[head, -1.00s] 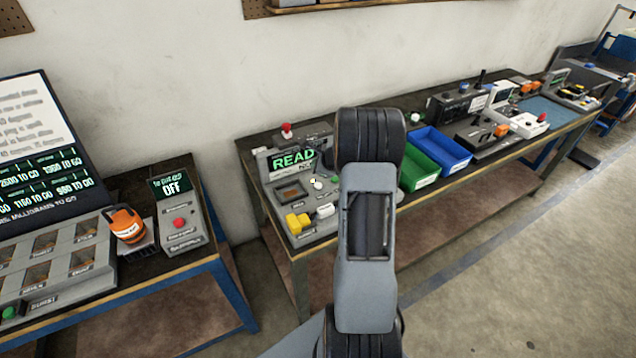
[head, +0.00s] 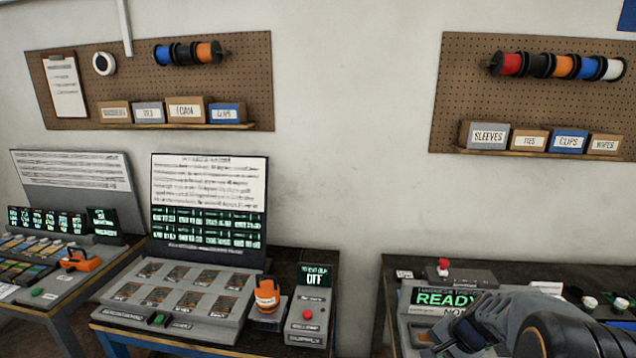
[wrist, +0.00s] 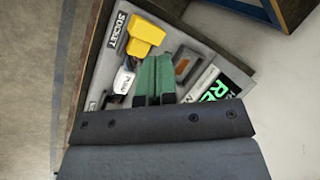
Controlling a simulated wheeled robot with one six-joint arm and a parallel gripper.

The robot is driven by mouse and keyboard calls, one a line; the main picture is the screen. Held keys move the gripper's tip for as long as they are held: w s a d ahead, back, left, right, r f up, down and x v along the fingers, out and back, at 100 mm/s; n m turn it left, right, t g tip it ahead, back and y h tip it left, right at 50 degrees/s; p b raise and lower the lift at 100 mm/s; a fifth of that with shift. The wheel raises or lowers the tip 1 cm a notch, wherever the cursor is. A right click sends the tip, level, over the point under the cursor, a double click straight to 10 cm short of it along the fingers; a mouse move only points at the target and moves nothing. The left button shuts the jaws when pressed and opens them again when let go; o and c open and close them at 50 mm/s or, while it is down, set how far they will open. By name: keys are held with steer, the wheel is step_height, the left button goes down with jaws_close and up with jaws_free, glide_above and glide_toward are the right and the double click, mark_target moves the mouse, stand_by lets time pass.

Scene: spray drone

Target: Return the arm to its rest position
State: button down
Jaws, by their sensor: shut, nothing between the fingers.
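My arm (head: 560,325) shows at the lower right of the head view, folded low in front of the right bench. In the wrist view my gripper (wrist: 154,78) has its green fingers together, with nothing between them. It hangs over the grey test panel (wrist: 202,52), apart from it as far as I can tell. The panel carries a yellow block (wrist: 146,34) marked near "SOCKET" and a green-lettered display (wrist: 222,90). In the head view the display (head: 448,298) reads READY, and my arm partly hides the panel.
The left bench holds a tray panel (head: 175,295), an orange device (head: 267,295) and a box (head: 310,310) reading OFF. A red button (head: 443,266) stands at the back of the right bench. Pegboards (head: 290,60) hang above. A gap separates the benches.

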steer(key=s+a+r+n+t+h, duration=0.1)
steer(key=s+a+r+n+h, duration=0.2)
steer(key=s+a+r+n, duration=0.7)
steer(key=shift+s+a+r+n+t, duration=0.35)
steer(key=shift+s+r+n, duration=0.15)
steer(key=shift+s+r, duration=0.5)
